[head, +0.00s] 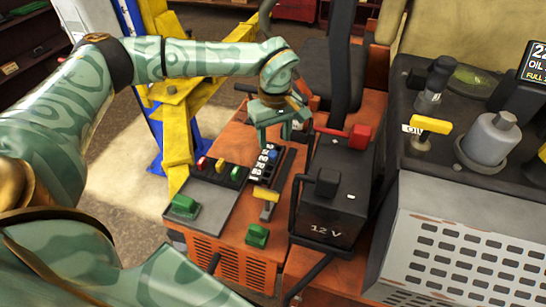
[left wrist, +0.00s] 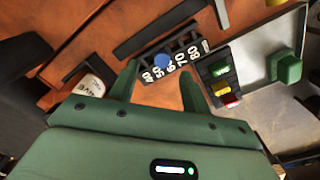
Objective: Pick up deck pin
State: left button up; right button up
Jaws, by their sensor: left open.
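The deck pin, a small pin with a round blue head (head: 271,154), sits in a black numbered height rack (head: 257,163) on the orange mower body. In the left wrist view the blue head (left wrist: 161,61) is near the 50 and 60 marks, and the rack's numbers run from 40 to 80. My left gripper (head: 275,138) points down above the rack, and its fingers are open. In the left wrist view its fingertips (left wrist: 160,72) stand on either side of the blue head, with nothing held between them. My right gripper is not in view.
Beside the rack, a panel has red, yellow and green switches (head: 220,167) and a green knob (head: 185,205). A yellow-handled lever (head: 265,194) and black 12 V battery (head: 333,195) stand close by. A yellow lift post (head: 177,135) is behind.

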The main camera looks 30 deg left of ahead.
aim_at(273, 153)
pick_arm(q)
jog(key=f, duration=0.4)
jog(key=shift+s+a+f, duration=0.15)
jog(key=shift+a+f, duration=0.05)
jog(key=shift+f, duration=0.4)
grip_shut()
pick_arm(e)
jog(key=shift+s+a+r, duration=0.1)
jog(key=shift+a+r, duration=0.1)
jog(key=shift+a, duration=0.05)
pick_arm(q)
jog(key=shift+r, duration=0.1)
jog(key=shift+r, duration=0.55)
jog(key=s+d+r+b, duration=0.1)
jog(key=s+d+r, duration=0.3)
jog(key=s+r, duration=0.8)
jog(key=shift+s+d, duration=0.15)
jog(key=shift+s, duration=0.5)
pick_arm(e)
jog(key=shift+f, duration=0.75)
